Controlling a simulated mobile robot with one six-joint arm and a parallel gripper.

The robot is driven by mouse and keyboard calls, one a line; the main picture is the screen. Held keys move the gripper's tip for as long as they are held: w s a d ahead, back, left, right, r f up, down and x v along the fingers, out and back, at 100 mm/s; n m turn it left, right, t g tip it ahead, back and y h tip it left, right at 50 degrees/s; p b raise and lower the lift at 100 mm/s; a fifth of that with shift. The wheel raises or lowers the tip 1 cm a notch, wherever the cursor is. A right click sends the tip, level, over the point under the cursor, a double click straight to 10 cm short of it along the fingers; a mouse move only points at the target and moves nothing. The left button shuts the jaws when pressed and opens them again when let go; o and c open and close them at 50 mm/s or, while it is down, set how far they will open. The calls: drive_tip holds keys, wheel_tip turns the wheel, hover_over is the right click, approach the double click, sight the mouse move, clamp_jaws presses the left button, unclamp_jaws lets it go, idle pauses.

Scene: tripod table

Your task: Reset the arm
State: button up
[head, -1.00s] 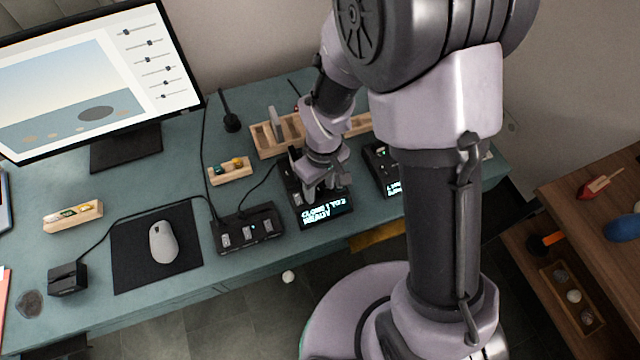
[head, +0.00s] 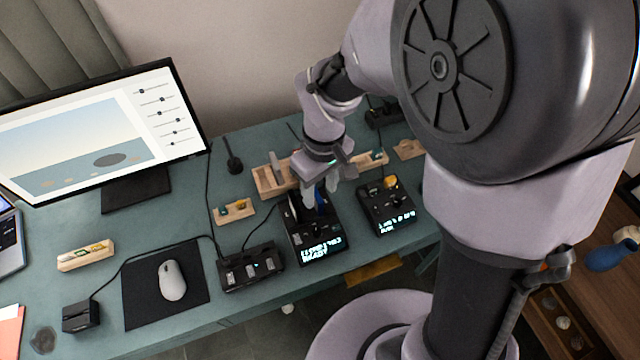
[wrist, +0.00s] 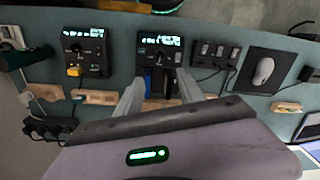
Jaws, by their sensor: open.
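My gripper (head: 322,186) is above the back part of a black device with a lit display (head: 318,240) on the teal desk (head: 235,183). In the wrist view, the two grey fingers (wrist: 157,95) stand apart with nothing held between them. The same device (wrist: 160,48) shows beyond the fingertips, with a blue part (wrist: 156,82) near them. In the head view, my arm and wrist cover part of the desk's back edge. Whether the fingertips touch the device cannot be told.
A second black device with a yellow knob (head: 386,205) stands to the right. A switch box (head: 249,268), a mouse (head: 171,280) on a black mat and a monitor (head: 100,130) are to the left. Wooden holders (head: 272,177) lie behind. A brown shelf (head: 590,290) stands at right.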

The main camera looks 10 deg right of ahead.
drive_tip(key=s+d+r+m+t+b, duration=0.1)
drive_tip(key=s+d+r+m+t, duration=0.2)
drive_tip(key=s+r+m, duration=0.2)
drive_tip(key=s+d+r+m+t+y+b, duration=0.1)
drive_tip(key=s+d+r+m+t+b, duration=0.1)
drive_tip(key=s+r+m, duration=0.4)
wheel_tip(320, 180, up, 2)
drive_tip(key=shift+s+d+r+t+y, duration=0.1)
drive_tip(key=shift+s+d+t+y, duration=0.3)
drive_tip(key=shift+t, duration=0.2)
idle(1.2)
